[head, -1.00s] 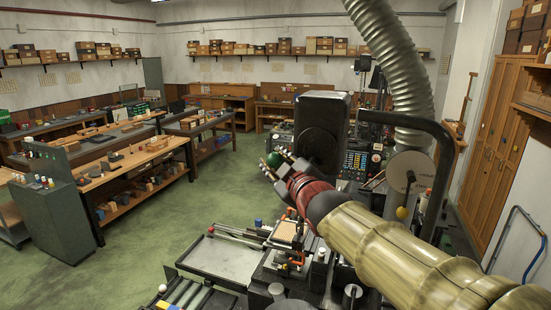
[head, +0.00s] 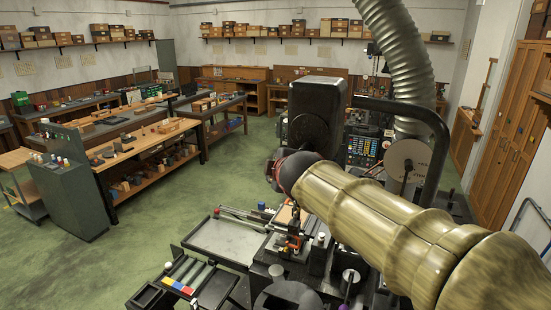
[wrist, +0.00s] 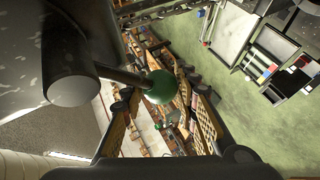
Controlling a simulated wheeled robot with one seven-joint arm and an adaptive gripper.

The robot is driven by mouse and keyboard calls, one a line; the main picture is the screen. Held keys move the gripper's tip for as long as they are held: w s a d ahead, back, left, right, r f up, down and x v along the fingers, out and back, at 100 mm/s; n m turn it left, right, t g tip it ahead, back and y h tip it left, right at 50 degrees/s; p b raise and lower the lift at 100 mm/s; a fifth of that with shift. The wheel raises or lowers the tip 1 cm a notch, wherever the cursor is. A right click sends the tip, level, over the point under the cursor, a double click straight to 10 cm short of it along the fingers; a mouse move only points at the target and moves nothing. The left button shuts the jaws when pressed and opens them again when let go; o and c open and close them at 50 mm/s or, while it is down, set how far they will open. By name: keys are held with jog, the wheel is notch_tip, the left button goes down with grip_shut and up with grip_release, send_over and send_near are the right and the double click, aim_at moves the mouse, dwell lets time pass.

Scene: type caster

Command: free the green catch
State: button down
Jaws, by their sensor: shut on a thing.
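The green catch shows in the wrist view as a round green knob (wrist: 160,87) on the end of a dark rod (wrist: 118,76). The rod comes in from a dark machine part at the left. My gripper (wrist: 166,94) has its two patterned fingers on either side of the knob and is shut on it. In the head view my forearm and wrist reach in from the lower right towards the black machine housing (head: 316,116). There the fingers and the knob are hidden behind my wrist.
A ribbed grey duct (head: 396,60) hangs at the right, and a black bent tube (head: 432,120) stands beside my arm. A grey tray (head: 228,240) and small parts lie below. Green floor (head: 150,225) is clear at the left.

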jog(key=shift+d+f, duration=0.1)
jog(key=shift+f, duration=0.15)
jog(key=c, duration=1.3)
grip_release()
jog(key=shift+c, duration=0.2)
jog(key=shift+s+r, duration=0.15)
jog(key=shift+r, duration=0.05)
jog(key=shift+s+d+r, duration=0.1)
jog(key=shift+s+r, duration=0.05)
jog(key=shift+s, duration=0.1)
jog(key=v, duration=1.1)
